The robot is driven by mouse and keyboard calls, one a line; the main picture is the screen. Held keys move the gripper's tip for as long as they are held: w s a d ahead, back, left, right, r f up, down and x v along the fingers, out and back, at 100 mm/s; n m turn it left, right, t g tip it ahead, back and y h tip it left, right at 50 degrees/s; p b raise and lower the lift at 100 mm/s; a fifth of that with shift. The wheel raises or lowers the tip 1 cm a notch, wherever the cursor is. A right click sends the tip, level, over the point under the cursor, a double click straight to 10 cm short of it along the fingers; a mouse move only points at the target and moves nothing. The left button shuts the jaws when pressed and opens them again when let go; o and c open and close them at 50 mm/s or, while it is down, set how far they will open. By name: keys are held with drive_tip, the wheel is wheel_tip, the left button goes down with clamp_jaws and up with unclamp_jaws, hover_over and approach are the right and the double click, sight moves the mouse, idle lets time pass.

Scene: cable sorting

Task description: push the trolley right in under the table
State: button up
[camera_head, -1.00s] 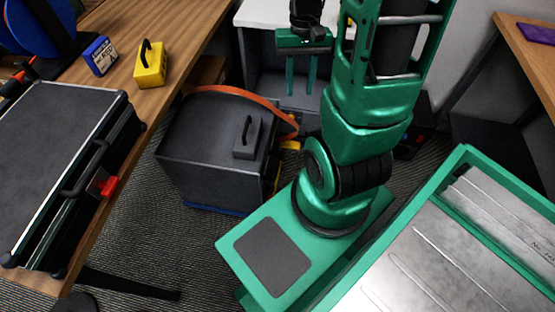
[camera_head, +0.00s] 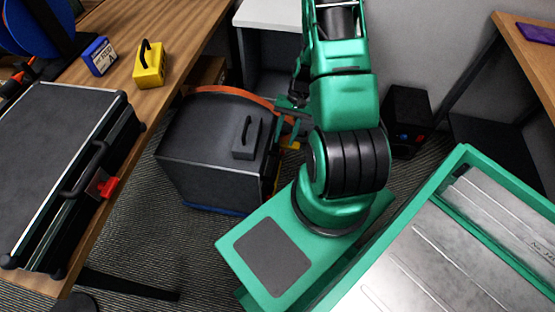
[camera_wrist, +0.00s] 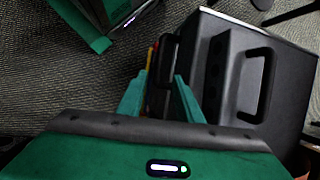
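The trolley appears to be the dark grey box (camera_head: 205,150) with a blue base, an orange curved band and a handled block (camera_head: 246,138) on top. It stands on the carpet beside the wooden table (camera_head: 190,50), its far left part close to the table's edge. In the wrist view the trolley (camera_wrist: 295,80) fills the right side. My gripper (camera_head: 290,122) is at the trolley's right side, partly hidden by my arm. In the wrist view its fingers (camera_wrist: 160,100) are apart, with a dark part between them; I cannot tell whether they touch it.
On the wooden table are a black case (camera_head: 60,150), a yellow block (camera_head: 150,68) and a blue box (camera_head: 100,56). A white-topped cabinet (camera_head: 270,14) stands behind. A dark box (camera_head: 408,115) is on the floor to the right. Carpet is clear in front of the trolley.

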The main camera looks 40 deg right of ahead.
sight(277, 164)
drive_tip(key=x, duration=1.1)
drive_tip(key=shift+a+f, duration=0.1)
clamp_jaws()
